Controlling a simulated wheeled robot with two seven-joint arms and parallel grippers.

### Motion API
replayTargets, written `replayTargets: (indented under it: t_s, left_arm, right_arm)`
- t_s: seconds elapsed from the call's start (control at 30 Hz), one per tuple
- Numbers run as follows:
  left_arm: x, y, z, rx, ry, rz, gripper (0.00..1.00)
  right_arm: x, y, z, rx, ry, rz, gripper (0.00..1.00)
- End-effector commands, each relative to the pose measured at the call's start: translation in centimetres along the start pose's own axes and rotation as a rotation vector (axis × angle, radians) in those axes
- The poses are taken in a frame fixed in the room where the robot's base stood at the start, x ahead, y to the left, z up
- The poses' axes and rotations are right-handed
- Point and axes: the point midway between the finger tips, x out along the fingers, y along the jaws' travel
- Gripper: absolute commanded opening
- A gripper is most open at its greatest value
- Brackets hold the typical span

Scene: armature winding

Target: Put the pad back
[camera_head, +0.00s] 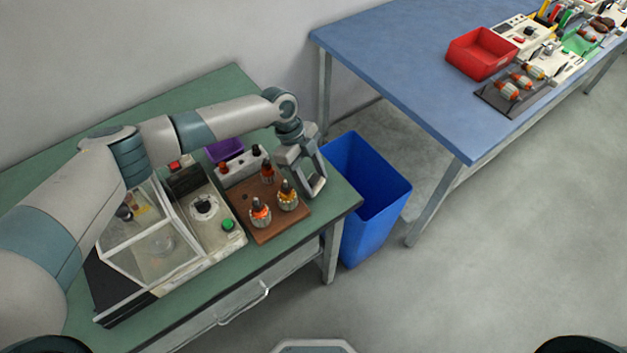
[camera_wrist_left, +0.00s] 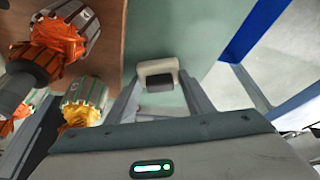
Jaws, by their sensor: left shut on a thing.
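In the left wrist view a small pale block with a dark grey face, which looks like the pad (camera_wrist_left: 158,72), sits between the fingertips of my left gripper (camera_wrist_left: 160,92). The fingers are shut on it. In the head view my left gripper (camera_head: 312,186) points down at the right end of the green table (camera_head: 338,200), just right of the brown board (camera_head: 281,222). The pad cannot be made out there. My right gripper is not in view.
Several orange-and-metal armatures (camera_head: 260,213) stand on the board, close to my left gripper. A white block with knobs (camera_head: 236,172), a purple bin (camera_head: 212,153) and a machine with a clear cover (camera_head: 150,250) are left. A blue bin (camera_head: 378,215) stands beside the table.

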Motion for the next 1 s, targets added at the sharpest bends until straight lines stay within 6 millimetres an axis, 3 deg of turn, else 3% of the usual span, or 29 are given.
replayTargets:
  t_s: [0.37, 0.4, 0.47, 1.0]
  left_arm:
    - [0.4, 0.0, 0.1, 0.000, 0.001, 0.000, 0.27]
    - [0.2, 0.0, 0.0, 0.000, 0.001, 0.000, 0.55]
    - [0.2, 0.0, 0.0, 0.001, 0.001, 0.000, 0.66]
    - [-0.7, -0.1, 0.0, 0.001, 0.001, -0.002, 0.66]
  right_arm:
    - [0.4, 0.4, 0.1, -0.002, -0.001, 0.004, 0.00]
    - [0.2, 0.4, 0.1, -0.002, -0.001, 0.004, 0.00]
    - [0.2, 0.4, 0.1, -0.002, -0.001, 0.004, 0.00]
    - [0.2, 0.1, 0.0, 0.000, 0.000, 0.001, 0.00]
